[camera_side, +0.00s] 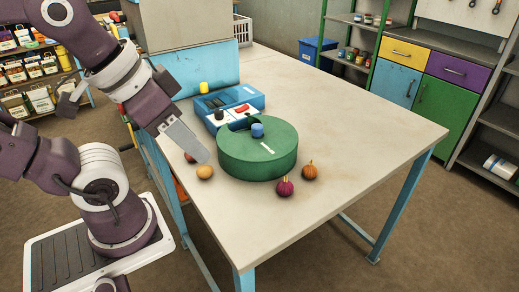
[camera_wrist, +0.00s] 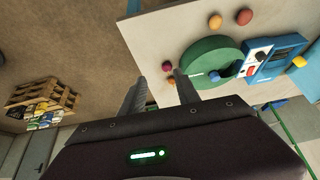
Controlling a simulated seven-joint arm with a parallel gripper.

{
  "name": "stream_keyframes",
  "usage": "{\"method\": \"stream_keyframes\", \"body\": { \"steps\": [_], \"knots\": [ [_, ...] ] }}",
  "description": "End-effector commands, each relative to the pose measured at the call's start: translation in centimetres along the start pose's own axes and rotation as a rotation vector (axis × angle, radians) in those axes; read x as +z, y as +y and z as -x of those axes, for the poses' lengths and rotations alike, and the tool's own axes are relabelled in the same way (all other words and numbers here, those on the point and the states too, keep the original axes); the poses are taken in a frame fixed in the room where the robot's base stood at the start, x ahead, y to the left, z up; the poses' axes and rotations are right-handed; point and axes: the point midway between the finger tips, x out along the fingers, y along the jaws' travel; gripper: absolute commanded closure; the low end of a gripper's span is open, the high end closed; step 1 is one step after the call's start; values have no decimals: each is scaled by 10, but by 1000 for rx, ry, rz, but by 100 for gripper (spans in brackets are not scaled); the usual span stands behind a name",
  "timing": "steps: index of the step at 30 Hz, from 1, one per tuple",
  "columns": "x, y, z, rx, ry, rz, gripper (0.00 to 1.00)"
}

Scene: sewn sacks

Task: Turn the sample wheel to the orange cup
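The sample wheel (camera_side: 257,160) is a thick green disc on the table, with a blue knob (camera_side: 257,130) on top and a small white mark. I cannot make out an orange cup. My gripper (camera_wrist: 160,75) is open and empty, above and left of the wheel, apart from the knob.
A blue device (camera_side: 228,106) with a red-and-white panel stands behind the wheel, a yellow knob (camera_side: 204,87) beyond it. A large blue-and-grey box (camera_side: 195,70) stands at the table's back. The table's right half (camera_side: 370,120) is clear.

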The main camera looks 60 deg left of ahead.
Motion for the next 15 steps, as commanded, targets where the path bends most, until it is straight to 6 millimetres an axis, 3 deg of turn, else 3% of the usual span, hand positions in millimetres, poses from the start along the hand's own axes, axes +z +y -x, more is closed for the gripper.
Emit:
{"method": "stream_keyframes", "body": {
  "steps": [2, 4, 8, 12, 15],
  "knots": [
    [-6, -2, 0, -4, -10, 12, 48],
    [-26, -7, -2, -15, -46, 51, 48],
    [-91, -35, -23, -54, -166, 189, 48],
    [-154, -90, -80, -98, -307, 364, 48],
    [-176, -131, -128, -122, -391, 470, 48]
  ]
}}
